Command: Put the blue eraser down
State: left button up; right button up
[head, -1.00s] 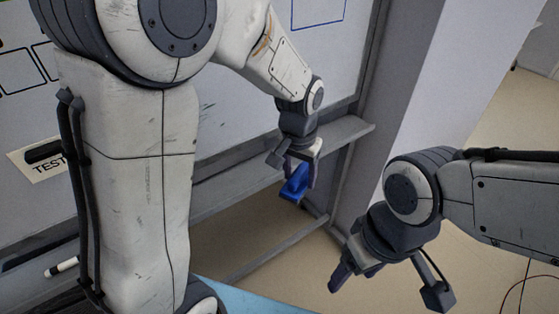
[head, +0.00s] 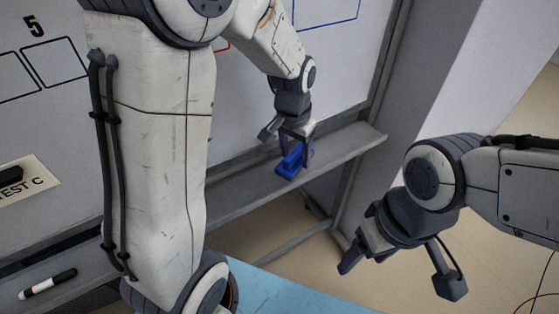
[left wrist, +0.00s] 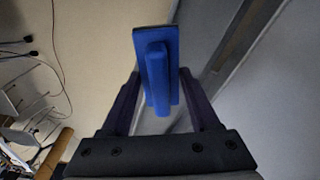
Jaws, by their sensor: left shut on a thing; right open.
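The blue eraser (head: 291,163) is a flat block with a raised grip. My left gripper (head: 295,148) is shut on the grip. The eraser is at the grey ledge (head: 235,190) under the whiteboard, towards the ledge's right end; I cannot tell whether it touches the ledge. In the left wrist view the blue eraser (left wrist: 157,75) sits between the two fingers (left wrist: 158,105), its flat base facing away. My right gripper (head: 400,272) is open and empty, in front of and to the right of the ledge.
A black-and-white marker (head: 47,284) lies on the ledge at the far left. A paper label (head: 25,200) with a black object on it is on the whiteboard (head: 335,60). A blue surface (head: 285,290) lies below. The ledge around the eraser looks clear.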

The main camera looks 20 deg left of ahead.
pick_arm(q)
jog(key=a+f, duration=0.1)
jog(key=f, duration=0.1)
jog(key=w+a+f+p, duration=0.1)
jog(key=a+f, duration=0.1)
jog(key=a+f+p, duration=0.1)
jog(key=a+f, duration=0.1)
jog(key=f, duration=0.1)
jog(key=shift+w+a, duration=0.1)
jog(key=shift+w, duration=0.15)
jog(key=shift+f, duration=0.15)
jog(key=shift+f, duration=0.1)
jog(key=shift+f+b, duration=0.5)
jog(key=shift+b, duration=0.05)
jog(key=o, duration=1.2)
jog(key=shift+r, duration=0.1)
jog(key=shift+r, duration=0.1)
